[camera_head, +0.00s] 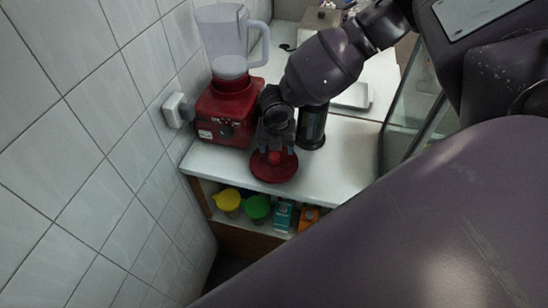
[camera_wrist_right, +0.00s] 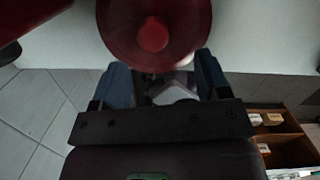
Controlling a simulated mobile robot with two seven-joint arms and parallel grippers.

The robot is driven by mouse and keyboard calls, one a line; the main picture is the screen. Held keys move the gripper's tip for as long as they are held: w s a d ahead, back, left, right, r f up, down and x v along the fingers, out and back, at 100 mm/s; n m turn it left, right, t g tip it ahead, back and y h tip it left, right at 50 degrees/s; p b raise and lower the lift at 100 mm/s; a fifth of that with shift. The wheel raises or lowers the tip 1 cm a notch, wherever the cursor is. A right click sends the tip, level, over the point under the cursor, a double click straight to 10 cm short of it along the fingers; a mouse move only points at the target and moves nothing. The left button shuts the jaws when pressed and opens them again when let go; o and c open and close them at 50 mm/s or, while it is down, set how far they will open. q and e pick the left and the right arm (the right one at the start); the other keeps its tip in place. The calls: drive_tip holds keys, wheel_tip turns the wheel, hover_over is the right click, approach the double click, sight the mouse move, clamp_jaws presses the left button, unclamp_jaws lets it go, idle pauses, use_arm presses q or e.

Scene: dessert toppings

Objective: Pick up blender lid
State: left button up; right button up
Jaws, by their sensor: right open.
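The blender lid (camera_head: 273,175) is a dark red disc with a round red knob, lying on the white counter near its front edge. It fills the top middle of the right wrist view (camera_wrist_right: 153,36). My right gripper (camera_head: 274,148) is open above the lid. Its two blue-grey fingers (camera_wrist_right: 160,72) stand apart on either side, and the knob shows ahead of the gap between them. I cannot tell whether the fingers touch the lid. The red blender base (camera_head: 226,112) with its clear jug (camera_head: 222,38) stands behind and left of the lid. My left gripper is not in view.
A dark cylinder (camera_head: 312,128) stands close right of my right gripper. A tiled wall (camera_head: 90,130) with a white socket box (camera_head: 176,110) bounds the left. Yellow (camera_head: 228,201) and green (camera_head: 258,208) containers sit on the shelf below. Glass panels (camera_head: 410,110) stand right.

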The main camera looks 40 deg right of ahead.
sight(274, 155)
drive_tip(key=shift+w+d+f, duration=0.1)
drive_tip(key=shift+w+f, duration=0.15)
drive_tip(key=shift+f, duration=0.65)
drive_tip(key=shift+w+a+f, duration=0.1)
drive_tip(key=shift+w+f, duration=0.1)
drive_tip(key=shift+f, duration=0.7)
drive_tip(key=shift+w+d+f, duration=0.1)
drive_tip(key=shift+w+f, duration=0.15)
drive_tip(key=shift+f, duration=0.65)
